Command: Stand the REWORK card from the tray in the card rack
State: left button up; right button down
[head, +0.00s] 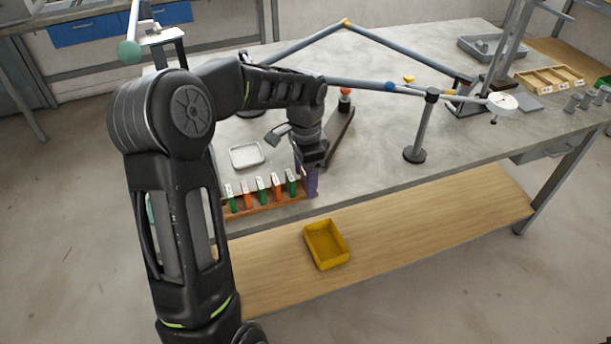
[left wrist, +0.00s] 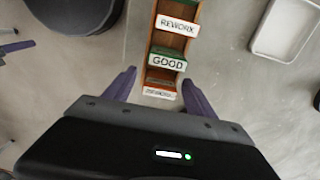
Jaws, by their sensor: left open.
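The card rack (head: 268,207) is a brown wooden strip near the table's front edge, with several green and orange cards standing in a row. It runs up the middle of the left wrist view, where a card labelled REWORK (left wrist: 177,25) and a card labelled GOOD (left wrist: 167,62) stand in it. A nearer card (left wrist: 158,94) has a label too small to read. The white tray (head: 246,154) lies behind the rack and looks empty; part of it shows in the left wrist view (left wrist: 280,32). My left gripper (head: 309,184) is open, its purple fingers on either side of the rack's right end.
A yellow bin (head: 326,245) sits on the lower wooden shelf. A post with a dark base (head: 415,154) and a jointed arm (head: 350,84) stand to the right. A wooden divided box (head: 549,79) and grey bin (head: 490,47) are farther right. The table's front middle is clear.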

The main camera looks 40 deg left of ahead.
pick_arm(q)
notch_tip(320, 180, up, 8)
jog(key=shift+f, duration=0.15)
dwell(0.7)
